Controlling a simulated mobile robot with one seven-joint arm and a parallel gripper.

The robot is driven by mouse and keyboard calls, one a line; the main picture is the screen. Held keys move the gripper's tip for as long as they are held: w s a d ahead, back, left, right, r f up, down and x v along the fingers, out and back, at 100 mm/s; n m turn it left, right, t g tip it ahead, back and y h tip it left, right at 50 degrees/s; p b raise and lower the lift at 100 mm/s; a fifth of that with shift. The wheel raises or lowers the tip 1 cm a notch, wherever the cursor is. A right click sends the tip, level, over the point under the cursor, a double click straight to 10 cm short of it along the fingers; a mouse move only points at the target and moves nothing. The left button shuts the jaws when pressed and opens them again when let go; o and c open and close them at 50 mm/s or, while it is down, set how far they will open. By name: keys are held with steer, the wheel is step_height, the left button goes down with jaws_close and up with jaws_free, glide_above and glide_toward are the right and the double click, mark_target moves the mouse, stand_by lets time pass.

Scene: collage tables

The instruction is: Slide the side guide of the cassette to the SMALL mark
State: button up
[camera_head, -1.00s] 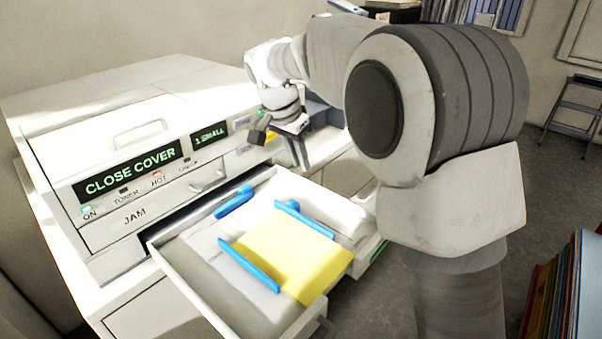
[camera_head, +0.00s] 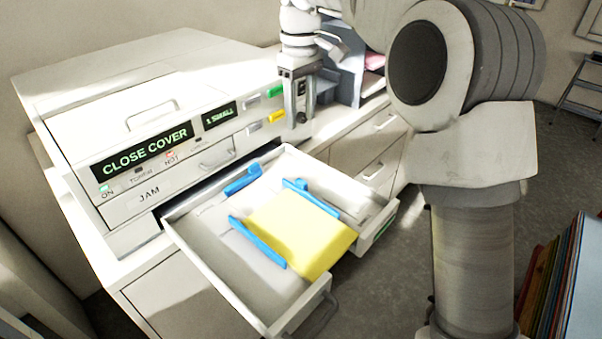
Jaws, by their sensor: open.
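The cassette (camera_head: 300,308) is a white open drawer pulled out from the printer. A yellow paper stack (camera_head: 300,240) lies in it. Two parallel blue guides flank the stack: a near-left guide (camera_head: 257,241) and a far-right guide (camera_head: 310,197). A third blue guide (camera_head: 242,179) stands toward the printer, apart from the paper. I cannot make out a SMALL mark in the cassette. My gripper (camera_head: 298,122) is open and empty, fingers pointing down, beyond the cassette near the printer's right front corner. It touches none of the guides.
The white printer (camera_head: 150,95) has a display reading "CLOSE COVER" and a smaller one that seems to read "1 SMALL". Green (camera_head: 275,91) and yellow (camera_head: 276,117) tabs sit beside my gripper. Drawers (camera_head: 375,150) lie right of the cassette. Colored folders (camera_head: 560,285) stand lower right.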

mark_target(301, 181)
step_height(301, 181, down, 17)
steer(key=shift+f+b, duration=0.15)
steer(key=shift+b, duration=0.4)
jaws_close()
stand_by(1.4)
